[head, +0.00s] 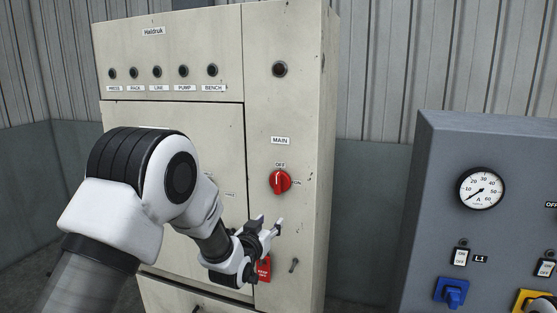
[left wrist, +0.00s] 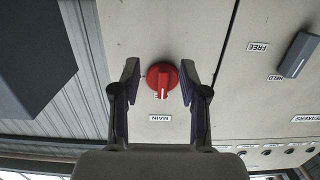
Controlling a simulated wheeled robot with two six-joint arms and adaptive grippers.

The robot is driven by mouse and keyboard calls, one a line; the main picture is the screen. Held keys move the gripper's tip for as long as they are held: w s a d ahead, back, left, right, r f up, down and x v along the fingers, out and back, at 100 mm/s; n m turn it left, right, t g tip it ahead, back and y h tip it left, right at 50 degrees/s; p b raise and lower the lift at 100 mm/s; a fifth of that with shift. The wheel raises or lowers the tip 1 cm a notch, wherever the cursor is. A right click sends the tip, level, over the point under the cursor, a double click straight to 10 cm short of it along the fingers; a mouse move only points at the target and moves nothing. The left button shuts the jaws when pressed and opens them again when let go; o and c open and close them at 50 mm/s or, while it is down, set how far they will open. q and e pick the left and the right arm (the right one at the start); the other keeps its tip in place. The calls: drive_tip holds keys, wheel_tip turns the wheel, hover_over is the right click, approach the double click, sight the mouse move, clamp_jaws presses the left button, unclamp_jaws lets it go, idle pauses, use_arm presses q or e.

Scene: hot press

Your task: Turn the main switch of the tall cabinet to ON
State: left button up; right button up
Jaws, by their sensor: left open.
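The tall beige cabinet (head: 285,110) has a red rotary main switch (head: 279,181) under a MAIN label (head: 280,141). The switch's white mark points up at OFF; ON is printed to its right. My left gripper (head: 271,226) is open and empty, below the switch in the head view. In the left wrist view, which is upside down, the red switch (left wrist: 162,80) shows between the open fingers of my left gripper (left wrist: 159,70), its white mark toward the MAIN label (left wrist: 160,118). The fingers appear apart from the switch. My right gripper is out of view.
A red tag (head: 263,270) hangs low on the cabinet behind my gripper, with a small dark latch (head: 294,265) to its right. A row of dark lamps (head: 157,72) runs along the top. A grey panel (head: 440,160) with a gauge (head: 481,188) stands at the right.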

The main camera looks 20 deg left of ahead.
use_arm(q)
drive_tip(key=t+p, duration=0.1)
approach(277, 179)
drive_tip(key=w+p, duration=0.1)
drive_tip(key=w, duration=0.2)
drive_tip(key=w+p, duration=0.1)
drive_tip(key=w, duration=0.2)
drive_tip(key=w+p, duration=0.1)
drive_tip(key=w, duration=0.1)
drive_tip(key=shift+w+d, duration=0.35)
drive_tip(key=shift+w, duration=0.05)
drive_tip(key=shift+w+a, duration=0.15)
drive_tip(key=shift+a+f, duration=0.15)
drive_tip(key=shift+a, duration=0.15)
drive_tip(key=shift+d, duration=0.2)
clamp_jaws()
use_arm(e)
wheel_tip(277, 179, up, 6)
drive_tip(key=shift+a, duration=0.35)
